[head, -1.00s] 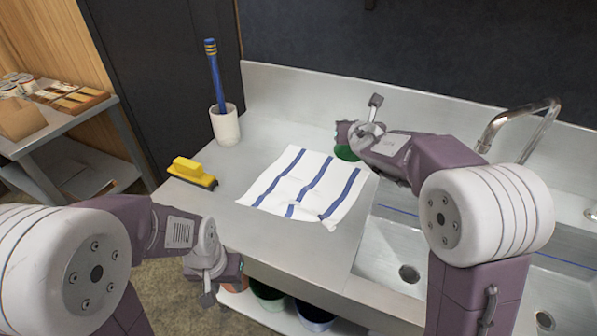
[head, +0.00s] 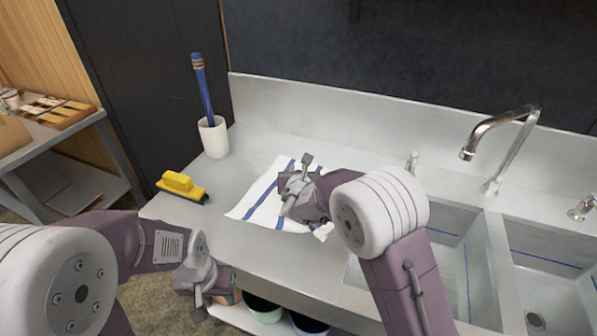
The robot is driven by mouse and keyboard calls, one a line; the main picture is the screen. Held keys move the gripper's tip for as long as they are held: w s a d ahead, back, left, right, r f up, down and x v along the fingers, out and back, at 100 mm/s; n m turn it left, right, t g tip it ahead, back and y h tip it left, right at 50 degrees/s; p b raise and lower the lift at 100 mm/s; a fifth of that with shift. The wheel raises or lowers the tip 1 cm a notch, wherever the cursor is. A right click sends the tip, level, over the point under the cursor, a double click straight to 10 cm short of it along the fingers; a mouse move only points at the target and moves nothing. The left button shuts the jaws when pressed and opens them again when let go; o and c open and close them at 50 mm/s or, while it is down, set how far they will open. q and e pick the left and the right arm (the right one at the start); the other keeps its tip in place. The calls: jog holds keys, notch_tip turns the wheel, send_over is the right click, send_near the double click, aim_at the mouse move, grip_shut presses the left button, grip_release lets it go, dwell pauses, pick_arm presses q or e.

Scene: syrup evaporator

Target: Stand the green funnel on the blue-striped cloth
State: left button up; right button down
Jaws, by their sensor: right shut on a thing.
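The white cloth with blue stripes (head: 262,209) lies on the metal counter left of the sinks, its right part hidden behind my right arm. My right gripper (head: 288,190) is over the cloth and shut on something. The green funnel does not show now; my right gripper and wrist block the view there. Whether it touches the cloth I cannot tell. My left gripper (head: 203,296) hangs low in front of the counter's front edge, away from the cloth; its fingers are too unclear to tell open from shut.
A white cup (head: 213,137) with a blue brush (head: 203,88) stands at the counter's back left. A yellow scrub brush (head: 181,187) lies near the left edge. A sink basin (head: 450,262) and faucet (head: 500,145) are at the right. Buckets (head: 262,309) stand below.

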jog(key=shift+r, duration=0.1)
jog(key=shift+s+f+b, duration=0.1)
jog(key=shift+f+b, duration=0.4)
jog(key=shift+b, duration=0.1)
jog(key=c, duration=1.4)
grip_release()
jog(key=shift+r, duration=0.1)
jog(key=shift+o, duration=0.5)
